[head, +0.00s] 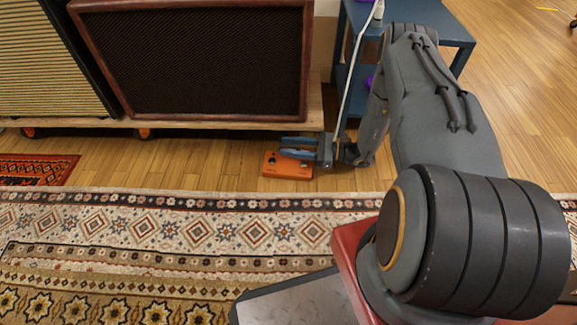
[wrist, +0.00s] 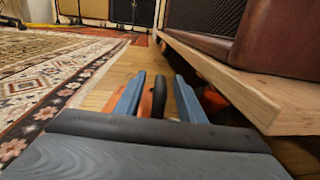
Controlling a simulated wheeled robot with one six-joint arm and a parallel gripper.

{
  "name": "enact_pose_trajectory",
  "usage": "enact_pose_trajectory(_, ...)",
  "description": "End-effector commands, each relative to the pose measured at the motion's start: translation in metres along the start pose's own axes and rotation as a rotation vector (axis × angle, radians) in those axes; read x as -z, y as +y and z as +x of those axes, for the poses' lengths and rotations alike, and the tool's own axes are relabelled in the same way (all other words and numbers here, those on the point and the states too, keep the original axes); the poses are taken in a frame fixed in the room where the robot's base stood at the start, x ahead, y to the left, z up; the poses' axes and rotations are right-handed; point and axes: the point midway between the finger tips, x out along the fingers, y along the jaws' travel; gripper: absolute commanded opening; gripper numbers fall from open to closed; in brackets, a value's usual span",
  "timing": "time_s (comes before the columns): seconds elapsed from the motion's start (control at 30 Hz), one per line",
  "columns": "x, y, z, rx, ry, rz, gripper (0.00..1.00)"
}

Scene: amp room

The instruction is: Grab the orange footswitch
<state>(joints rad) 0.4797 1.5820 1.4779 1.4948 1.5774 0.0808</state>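The orange footswitch (head: 287,171) lies on the wooden floor between the patterned rug and the amp dolly. It is a small box with dark knobs on top. My gripper (head: 284,146) reaches in from the right, low over the footswitch's back part, with its two blue fingers pointing left. In the wrist view my gripper (wrist: 158,85) has its fingers clearly apart. An orange and dark shape (wrist: 147,103) shows between them, partly hidden by the gripper body. I cannot tell whether the fingers touch the footswitch.
A wooden dolly (head: 225,121) bearing a dark amp cabinet (head: 205,60) stands close behind my gripper; its edge (wrist: 245,95) is near on the right in the wrist view. A blue shelf table (head: 440,30) stands at the back right. A patterned rug (head: 150,235) covers the front floor.

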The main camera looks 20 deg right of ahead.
Motion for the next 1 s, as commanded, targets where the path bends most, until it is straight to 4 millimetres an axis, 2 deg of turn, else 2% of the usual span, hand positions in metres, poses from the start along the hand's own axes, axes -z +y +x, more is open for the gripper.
enact_pose_trajectory(0.27,-0.0003,0.0003,0.0026,0.0,0.0,0.0,0.34)
enact_pose_trajectory(0.47,-0.0003,0.0004,0.0025,0.0,0.0,0.0,0.0)
enact_pose_trajectory(1.0,0.0,0.0008,0.0023,-0.001,0.001,0.001,0.0)
